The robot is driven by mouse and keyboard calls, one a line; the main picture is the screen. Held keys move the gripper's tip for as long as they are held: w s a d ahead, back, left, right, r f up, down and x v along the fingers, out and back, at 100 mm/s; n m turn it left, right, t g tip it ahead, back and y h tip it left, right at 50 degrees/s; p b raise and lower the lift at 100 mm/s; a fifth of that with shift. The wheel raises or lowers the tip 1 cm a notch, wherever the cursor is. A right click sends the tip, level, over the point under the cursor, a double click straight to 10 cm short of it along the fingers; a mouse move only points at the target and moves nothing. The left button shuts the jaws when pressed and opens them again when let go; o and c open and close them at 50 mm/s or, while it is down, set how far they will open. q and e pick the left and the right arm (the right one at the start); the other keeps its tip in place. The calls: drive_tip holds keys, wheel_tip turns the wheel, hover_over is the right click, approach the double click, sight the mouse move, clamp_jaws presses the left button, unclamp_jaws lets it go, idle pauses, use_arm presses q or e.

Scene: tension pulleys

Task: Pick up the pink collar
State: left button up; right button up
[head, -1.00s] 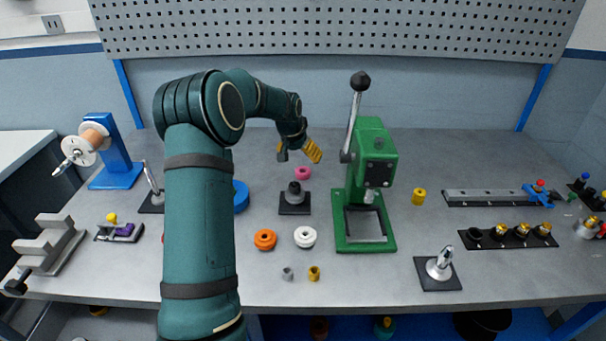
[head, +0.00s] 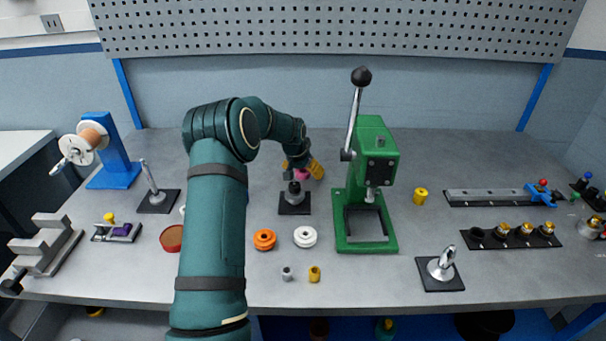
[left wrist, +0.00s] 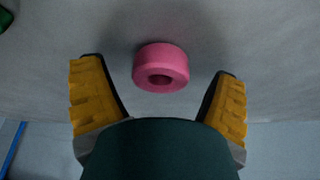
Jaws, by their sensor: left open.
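The pink collar (left wrist: 161,66) is a short ring with a central hole. In the left wrist view it lies on the grey table just beyond and between my fingertips. In the head view the pink collar (head: 302,175) is partly hidden by my left gripper (head: 304,172), behind the black post stand. My left gripper also shows in the left wrist view (left wrist: 158,85), its two yellow-padded fingers spread wide, with a gap on each side of the collar. My right gripper is not in view.
A black stand with a post (head: 295,198) is just in front of the collar. The green press (head: 366,185) stands to the right. An orange ring (head: 264,239) and a white ring (head: 305,237) lie nearer the front. The table behind the collar is clear.

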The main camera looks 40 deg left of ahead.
use_arm(q)
drive_tip(key=c, duration=1.2)
